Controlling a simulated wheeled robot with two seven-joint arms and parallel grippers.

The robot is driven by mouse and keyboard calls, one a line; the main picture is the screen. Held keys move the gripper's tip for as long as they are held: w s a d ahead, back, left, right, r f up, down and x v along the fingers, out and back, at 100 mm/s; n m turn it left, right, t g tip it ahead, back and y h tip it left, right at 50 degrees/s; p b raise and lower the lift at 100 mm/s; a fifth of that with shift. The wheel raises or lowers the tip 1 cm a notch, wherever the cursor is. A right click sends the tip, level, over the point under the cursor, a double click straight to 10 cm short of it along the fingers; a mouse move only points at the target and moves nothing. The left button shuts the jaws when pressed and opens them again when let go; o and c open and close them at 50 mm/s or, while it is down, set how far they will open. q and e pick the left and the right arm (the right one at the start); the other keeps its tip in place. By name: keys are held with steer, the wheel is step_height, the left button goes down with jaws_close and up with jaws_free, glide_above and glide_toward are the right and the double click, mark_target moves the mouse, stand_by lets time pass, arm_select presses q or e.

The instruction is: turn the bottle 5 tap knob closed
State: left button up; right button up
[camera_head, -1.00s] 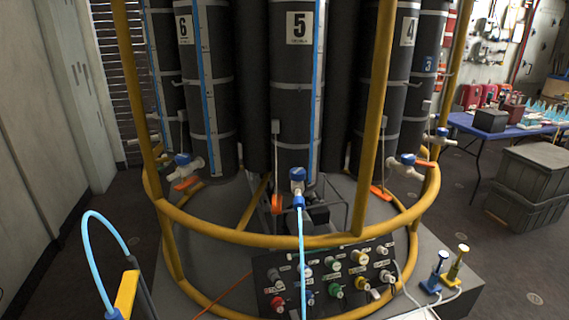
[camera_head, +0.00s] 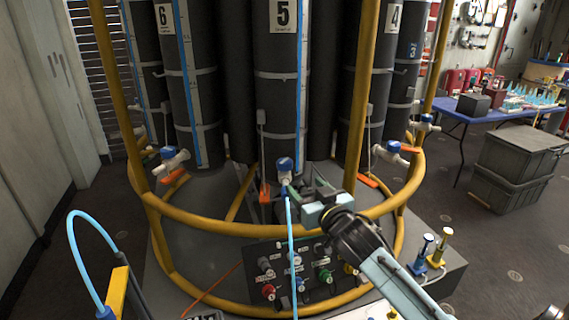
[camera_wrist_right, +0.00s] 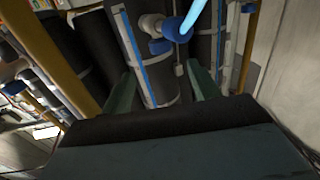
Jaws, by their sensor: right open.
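Bottle 5 (camera_head: 283,100) is a tall dark cylinder with a "5" label at the middle of the frame. Its tap has a blue knob (camera_head: 285,163) on a white body, with a light blue tube (camera_head: 291,250) hanging below. My right gripper (camera_head: 298,187) is just in front of and below the knob, to its right, and partly covers the tap's surroundings. In the right wrist view the open fingers (camera_wrist_right: 162,72) stand apart with nothing between them; the blue knob (camera_wrist_right: 160,46) shows beyond the tips. Contact is not visible. My left gripper is out of view.
A yellow tube frame (camera_head: 215,224) rings the bottles, with an upright post (camera_head: 362,100) right of bottle 5. A panel of coloured knobs (camera_head: 325,276) is below my right arm. An orange handle (camera_head: 265,193) hangs left of the tap. Grey crates (camera_head: 517,165) stand at the right.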

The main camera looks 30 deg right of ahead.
mark_target(288, 165)
steer(key=w, duration=0.4)
steer(key=w+d, duration=0.1)
steer(key=w, duration=0.3)
steer(key=w+r, duration=0.1)
steer(key=w, duration=0.3)
steer(key=shift+w+d+b, duration=0.1)
steer(key=shift+d+b, duration=0.25)
steer(key=shift+b, duration=0.05)
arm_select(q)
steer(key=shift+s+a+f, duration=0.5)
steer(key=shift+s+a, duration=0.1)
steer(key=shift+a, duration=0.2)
arm_select(e)
steer(key=shift+w+d, duration=0.1)
steer(key=shift+w, duration=0.5)
steer(key=c, duration=0.9)
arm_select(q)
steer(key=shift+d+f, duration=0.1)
arm_select(e)
steer(key=shift+f, duration=0.1)
steer(key=shift+c, duration=0.4)
